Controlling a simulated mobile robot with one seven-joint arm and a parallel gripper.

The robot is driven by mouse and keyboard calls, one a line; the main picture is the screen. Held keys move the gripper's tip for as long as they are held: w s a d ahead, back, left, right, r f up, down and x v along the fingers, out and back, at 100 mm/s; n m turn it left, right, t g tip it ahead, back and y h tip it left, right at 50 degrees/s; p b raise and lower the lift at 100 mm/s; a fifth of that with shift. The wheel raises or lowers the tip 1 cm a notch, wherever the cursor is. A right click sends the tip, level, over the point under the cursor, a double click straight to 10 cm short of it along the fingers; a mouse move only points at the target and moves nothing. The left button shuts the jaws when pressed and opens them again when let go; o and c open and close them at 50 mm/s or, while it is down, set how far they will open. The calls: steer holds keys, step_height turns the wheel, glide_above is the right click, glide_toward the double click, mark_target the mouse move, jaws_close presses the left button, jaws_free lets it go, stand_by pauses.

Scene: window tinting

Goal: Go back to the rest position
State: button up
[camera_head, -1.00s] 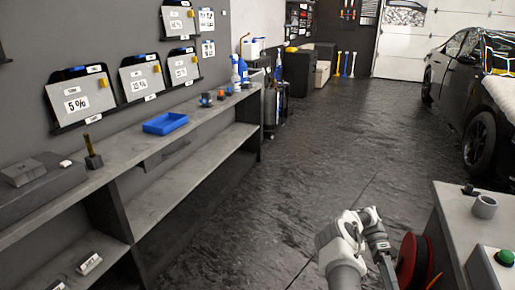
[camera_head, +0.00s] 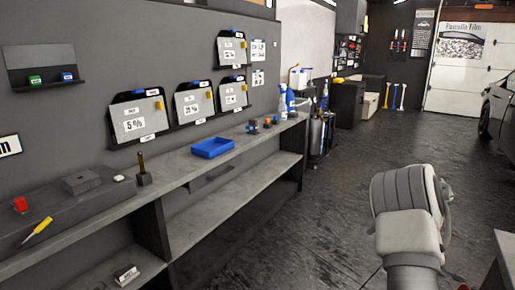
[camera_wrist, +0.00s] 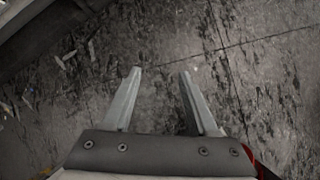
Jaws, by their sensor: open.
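My gripper (camera_wrist: 160,75) shows in the wrist view with its two fingers spread and nothing between them. It points at the dark, wet-looking floor (camera_wrist: 230,50). A red edge shows at the lower right of the wrist view; I cannot tell what it belongs to. In the head view my arm (camera_head: 408,215) rises at the lower right over the floor. The gripper itself is hidden there.
A grey shelf bench (camera_head: 190,163) runs along the left wall, with a blue tray (camera_head: 212,148), spray bottles (camera_head: 283,103) and a yellow-handled tool (camera_head: 38,231) on it. A dark car (camera_head: 499,108) stands at the far right. The floor (camera_head: 345,170) between is clear.

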steer(key=w+a+r+m+t+h, duration=0.1)
steer(key=w+r+m+t+h, duration=0.25)
steer(key=r+m+t, duration=0.95)
steer(key=s+a+r+m+g+h, duration=0.1)
steer(key=s+r+m+g+h, duration=0.2)
steer(key=r, duration=0.4)
steer(key=s+a+r+m+g+h, duration=0.1)
steer(key=s+r+m+g, duration=0.2)
steer(key=r, duration=0.5)
steer(key=s+a+f+m+g+y, duration=0.15)
steer(key=s+a+f+m, duration=0.25)
steer(key=s+a+m, duration=0.6)
steer(key=s+a+f+m+g+y, duration=0.1)
steer(key=s+a+f+m+g, duration=0.3)
steer(key=s, duration=1)
steer(key=s+a+f+m+g+y, duration=0.25)
steer(key=s+a+m, duration=0.35)
steer(key=s+a, duration=0.4)
step_height(320, 180, up, 11)
steer(key=s+d+p, duration=0.1)
steer(key=p, duration=1.1)
steer(key=shift+s+d+t, duration=0.2)
steer(key=shift+s+t, duration=0.1)
steer(key=shift+t, duration=0.1)
steer(key=shift+h, duration=0.25)
